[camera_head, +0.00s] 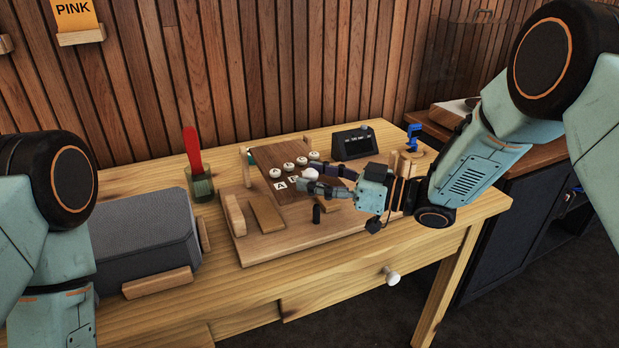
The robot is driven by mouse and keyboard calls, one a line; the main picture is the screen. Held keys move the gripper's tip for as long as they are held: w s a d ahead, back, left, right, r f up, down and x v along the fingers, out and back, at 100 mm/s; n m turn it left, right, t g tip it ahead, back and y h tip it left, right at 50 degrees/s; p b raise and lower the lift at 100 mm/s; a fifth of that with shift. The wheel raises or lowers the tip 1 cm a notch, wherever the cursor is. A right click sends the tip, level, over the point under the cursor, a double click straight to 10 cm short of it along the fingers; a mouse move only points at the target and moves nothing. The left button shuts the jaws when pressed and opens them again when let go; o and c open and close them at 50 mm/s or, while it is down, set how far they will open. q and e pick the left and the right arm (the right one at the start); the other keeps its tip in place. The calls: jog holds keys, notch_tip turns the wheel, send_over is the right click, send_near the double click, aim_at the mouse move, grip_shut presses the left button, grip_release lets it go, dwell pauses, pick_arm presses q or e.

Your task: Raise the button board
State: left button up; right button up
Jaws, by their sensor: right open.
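The button board (266,158) is a dark brown wooden panel with several round white buttons and white letter tiles; an "A" tile shows. It sits on a pale wooden base (284,243) on the table, toward the wall. My right gripper (311,178) reaches in from the right, over the board's right part. Its fingers are open, with a white button visible by the fingertips; I cannot tell if they touch the board. The gripper hides part of the board and its right edge. My left arm shows at the left edge, but its gripper is out of view.
A dark control box (354,143) and a blue clamp (413,139) are behind. A red-handled tool (192,148) and a grey case (146,237) stand left. The table's front strip is clear.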

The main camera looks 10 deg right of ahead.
jog(key=shift+w+a+r, duration=0.1)
jog(key=shift+w+a, duration=0.05)
jog(key=shift+a, duration=0.55)
jog(key=shift+w+d, duration=0.1)
jog(key=shift+d, duration=0.1)
jog(key=shift+a, duration=0.2)
jog(key=c, duration=0.4)
grip_shut()
